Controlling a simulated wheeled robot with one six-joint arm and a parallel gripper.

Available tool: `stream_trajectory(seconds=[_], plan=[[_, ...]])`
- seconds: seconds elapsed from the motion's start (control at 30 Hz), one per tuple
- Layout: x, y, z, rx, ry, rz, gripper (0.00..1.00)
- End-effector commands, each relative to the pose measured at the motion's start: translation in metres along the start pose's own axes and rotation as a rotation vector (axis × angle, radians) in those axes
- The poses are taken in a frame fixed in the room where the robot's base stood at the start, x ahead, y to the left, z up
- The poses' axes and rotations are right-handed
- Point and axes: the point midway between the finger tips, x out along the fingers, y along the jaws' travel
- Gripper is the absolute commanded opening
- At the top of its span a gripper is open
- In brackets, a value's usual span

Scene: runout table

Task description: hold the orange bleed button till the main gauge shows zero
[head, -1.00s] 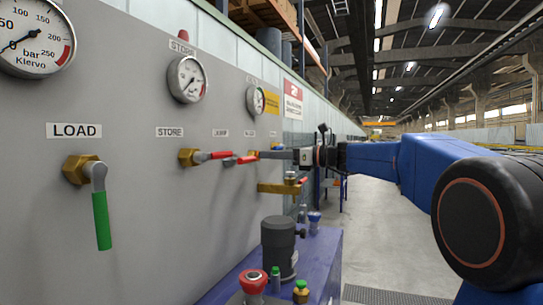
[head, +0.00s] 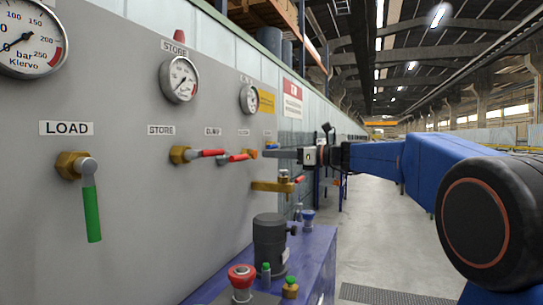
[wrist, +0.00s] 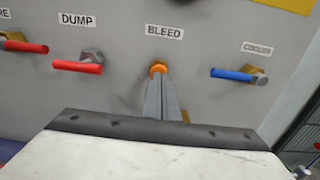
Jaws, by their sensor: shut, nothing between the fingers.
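The orange bleed button (wrist: 158,68) sits under the BLEED label on the grey panel; in the head view it is a small orange spot (head: 253,153). My gripper (wrist: 159,80) is shut and empty. Its fingertips overlap the button's lower edge in the wrist view; I cannot tell whether they touch or press it. In the head view my gripper (head: 266,153) points left at the panel.
A STORE gauge (head: 179,79) and a smaller gauge (head: 249,99) are on the panel. The red DUMP handle (wrist: 78,67) and a blue handle (wrist: 232,74) flank the button. A brass fitting (head: 272,186) juts out below. A dark pump (head: 270,243) and red knob (head: 242,276) stand lower.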

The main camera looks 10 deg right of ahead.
Motion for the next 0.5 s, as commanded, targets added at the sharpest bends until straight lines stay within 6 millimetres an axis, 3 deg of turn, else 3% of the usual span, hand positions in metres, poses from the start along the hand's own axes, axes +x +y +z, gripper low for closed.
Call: stream_trajectory(seconds=[0.5], plan=[[-0.077,-0.001,0.002,-0.002,-0.001,-0.006,0.00]])
